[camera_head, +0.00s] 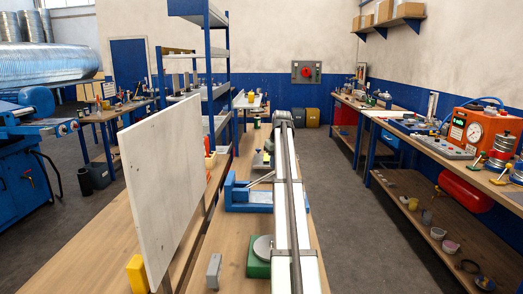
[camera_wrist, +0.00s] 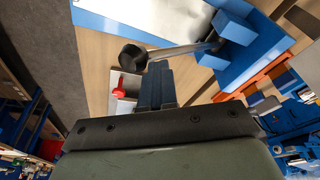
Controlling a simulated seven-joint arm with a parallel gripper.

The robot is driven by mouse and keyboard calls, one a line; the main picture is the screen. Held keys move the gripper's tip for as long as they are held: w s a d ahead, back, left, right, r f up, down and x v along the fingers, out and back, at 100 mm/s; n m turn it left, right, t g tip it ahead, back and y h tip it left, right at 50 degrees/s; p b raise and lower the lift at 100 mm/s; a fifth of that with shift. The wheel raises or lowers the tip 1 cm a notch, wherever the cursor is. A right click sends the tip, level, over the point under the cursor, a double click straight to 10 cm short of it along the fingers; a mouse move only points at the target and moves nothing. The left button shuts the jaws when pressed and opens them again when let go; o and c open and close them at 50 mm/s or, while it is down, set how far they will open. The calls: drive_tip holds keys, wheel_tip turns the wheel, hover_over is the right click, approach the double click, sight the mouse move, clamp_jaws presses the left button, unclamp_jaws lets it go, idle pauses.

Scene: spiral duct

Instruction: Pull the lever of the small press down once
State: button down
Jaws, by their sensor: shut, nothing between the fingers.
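The small press (camera_head: 237,197) is blue with a pale plate and stands on the bench to the left of my arm in the head view. Its lever (camera_head: 260,179) is a thin grey rod slanting up to the right; my arm hides its far end. In the wrist view the lever (camera_wrist: 180,50) runs from the blue press body (camera_wrist: 238,50) to a round black knob (camera_wrist: 132,57). My gripper (camera_wrist: 158,68) is shut and empty. Its fingertips appear close to the rod, beside the knob; I cannot tell whether they touch. My gripper cannot be made out in the head view.
A white upright board (camera_head: 165,190) stands to the left on the bench. A green-based round device (camera_head: 260,255) and a grey block (camera_head: 213,270) sit nearer. A red object (camera_wrist: 120,88) shows close to the fingers. A side bench with an orange gauge unit (camera_head: 478,131) is at right.

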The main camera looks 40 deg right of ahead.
drive_tip(key=shift+s+d+f, duration=0.3)
drive_tip(key=shift+s+f, duration=0.05)
drive_tip(key=shift+f, duration=0.4)
drive_tip(key=shift+s+d+f, duration=0.25)
drive_tip(key=shift+f, duration=0.45)
drive_tip(key=shift+d+f, duration=0.1)
drive_tip(key=shift+f, duration=0.05)
idle(0.4)
